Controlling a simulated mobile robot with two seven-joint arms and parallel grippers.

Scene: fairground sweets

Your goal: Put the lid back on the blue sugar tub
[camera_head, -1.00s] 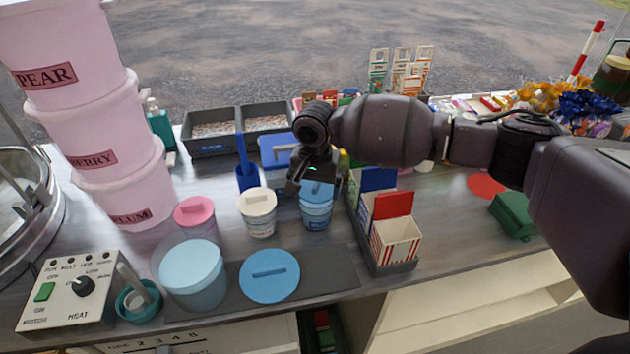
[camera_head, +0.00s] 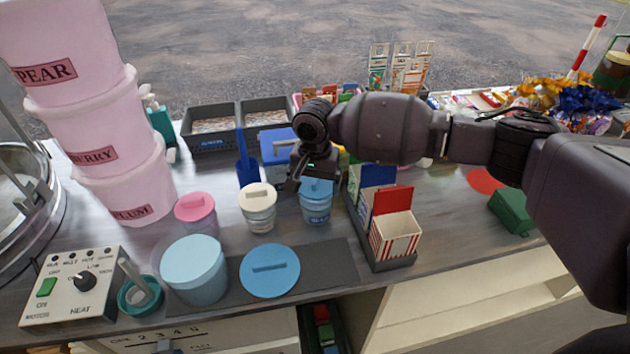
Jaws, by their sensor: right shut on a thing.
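The small blue sugar tub (camera_head: 316,213) stands upright on the counter, right of a white tub with a cream lid (camera_head: 258,199). A blue lid (camera_head: 317,188) is at the top of the blue tub, below my right gripper. My right gripper (camera_head: 313,179) reaches in from the right and is shut on this lid. The gripper hides part of the lid, so I cannot tell whether it sits fully down on the rim. A wider blue lid with a bar handle (camera_head: 270,271) lies flat on the dark mat (camera_head: 334,262). My left gripper is not in view.
A large pale blue container (camera_head: 197,276) and a pink-lidded tub (camera_head: 196,214) stand left. A rack of striped boxes (camera_head: 394,238) stands close right of the blue tub. A blue scoop (camera_head: 246,163) and blue box (camera_head: 274,144) are behind.

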